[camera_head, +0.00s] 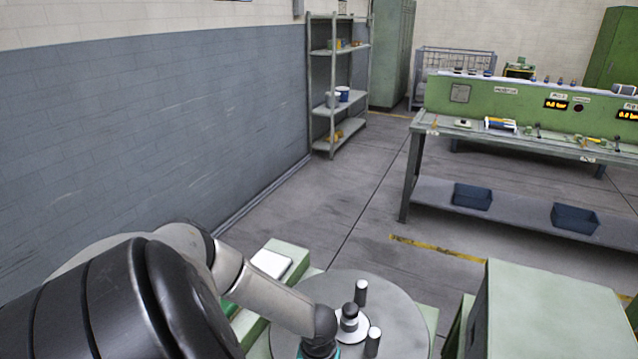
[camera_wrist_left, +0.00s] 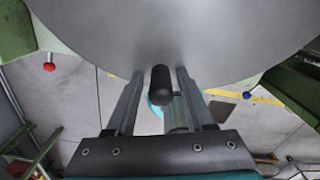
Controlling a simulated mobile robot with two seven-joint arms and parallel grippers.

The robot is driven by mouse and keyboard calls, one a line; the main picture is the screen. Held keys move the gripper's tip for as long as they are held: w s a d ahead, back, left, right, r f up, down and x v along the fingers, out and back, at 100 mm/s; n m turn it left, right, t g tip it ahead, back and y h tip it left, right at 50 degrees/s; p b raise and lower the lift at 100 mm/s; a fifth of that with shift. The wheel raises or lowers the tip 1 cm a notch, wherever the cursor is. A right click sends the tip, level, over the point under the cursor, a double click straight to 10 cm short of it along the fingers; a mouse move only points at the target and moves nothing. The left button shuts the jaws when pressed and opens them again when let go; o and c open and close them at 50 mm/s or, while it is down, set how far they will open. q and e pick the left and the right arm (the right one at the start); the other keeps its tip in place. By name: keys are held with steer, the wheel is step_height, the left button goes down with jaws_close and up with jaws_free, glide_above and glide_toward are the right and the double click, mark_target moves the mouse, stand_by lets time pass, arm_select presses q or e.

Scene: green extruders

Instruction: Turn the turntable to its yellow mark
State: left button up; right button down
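A dark round-ended peg (camera_wrist_left: 160,86) stands out from the disc there. My left gripper (camera_wrist_left: 160,73) is open, one finger on each side of the peg, with a narrow gap showing on both sides. In the head view it is mostly cut off by the bottom edge. I see no yellow mark on the turntable. My right gripper is not in view.
In the wrist view a red knob (camera_wrist_left: 49,67) and a blue knob (camera_wrist_left: 247,95) sit on green parts beside the disc. A green cabinet (camera_head: 555,310) stands right of the turntable. A workbench (camera_head: 520,140) and a shelf rack (camera_head: 335,100) stand farther back, with open floor between.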

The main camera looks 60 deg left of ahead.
arm_select(q)
steer(key=shift+o, duration=0.3)
step_height(320, 180, up, 15)
steer(key=p, duration=0.2)
steer(key=shift+r, duration=0.15)
stand_by(0.6)
